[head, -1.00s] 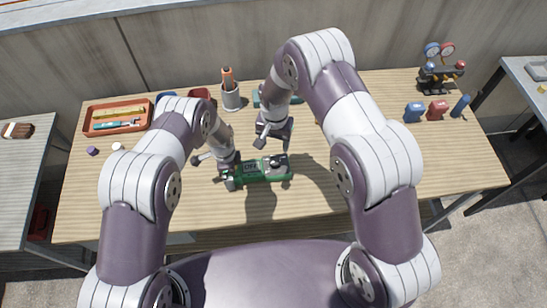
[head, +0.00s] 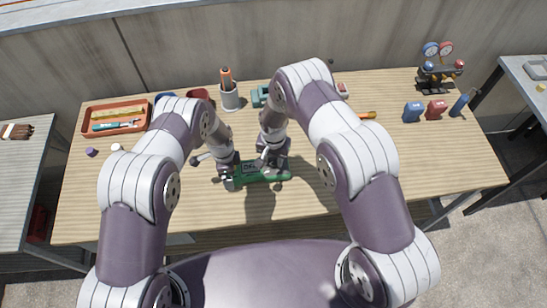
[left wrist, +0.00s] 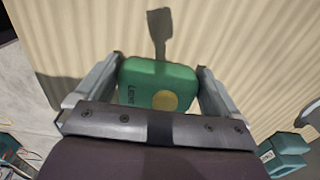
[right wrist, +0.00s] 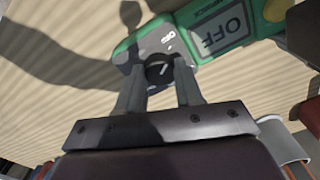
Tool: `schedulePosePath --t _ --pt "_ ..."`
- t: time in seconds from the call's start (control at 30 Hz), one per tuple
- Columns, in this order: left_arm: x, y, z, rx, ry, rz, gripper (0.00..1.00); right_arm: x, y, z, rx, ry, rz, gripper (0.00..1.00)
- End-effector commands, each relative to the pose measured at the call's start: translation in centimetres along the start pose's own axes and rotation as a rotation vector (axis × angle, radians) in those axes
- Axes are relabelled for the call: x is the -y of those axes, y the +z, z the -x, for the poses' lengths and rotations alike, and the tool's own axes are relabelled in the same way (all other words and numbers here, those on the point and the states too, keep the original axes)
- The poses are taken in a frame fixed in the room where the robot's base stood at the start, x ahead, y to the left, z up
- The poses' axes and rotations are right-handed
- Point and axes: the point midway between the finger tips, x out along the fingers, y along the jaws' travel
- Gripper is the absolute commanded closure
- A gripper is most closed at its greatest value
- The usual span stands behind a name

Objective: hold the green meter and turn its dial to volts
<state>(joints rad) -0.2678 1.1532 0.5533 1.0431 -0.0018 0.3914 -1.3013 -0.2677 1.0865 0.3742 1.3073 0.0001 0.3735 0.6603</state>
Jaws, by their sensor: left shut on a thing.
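The green meter (head: 262,175) lies on the wooden table in front of me, and its screen (right wrist: 222,30) reads OFF in the right wrist view. My left gripper (head: 229,180) is shut on the meter's left end; in the left wrist view the green body (left wrist: 158,82) sits between the two fingers. My right gripper (right wrist: 160,75) is over the other end of the meter, pointing down. Its fingertips stand on either side of the dark round dial (right wrist: 158,68), with a gap between them. Whether they touch the dial I cannot tell.
An orange tray (head: 117,118) with tools is at the left. A grey cup (head: 230,98) and a teal object (head: 259,96) stand behind the meter. Blue and red items (head: 436,110) and a gauge set (head: 438,68) are at the right. The table's front is clear.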

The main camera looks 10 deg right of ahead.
Motion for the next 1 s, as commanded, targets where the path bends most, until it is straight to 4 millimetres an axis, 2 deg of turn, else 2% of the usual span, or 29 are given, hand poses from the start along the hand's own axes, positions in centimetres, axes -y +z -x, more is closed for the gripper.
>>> schedulePosePath --t 0.37,1.0 --pt "0.08 -0.02 0.05 -0.001 -0.002 0.001 0.54 0.04 -0.04 0.07 -0.001 -0.001 -0.085 0.95" --pt "0.06 -0.01 0.03 -0.001 -0.002 0.001 0.54 0.01 0.00 0.07 0.000 0.001 -0.648 0.95"
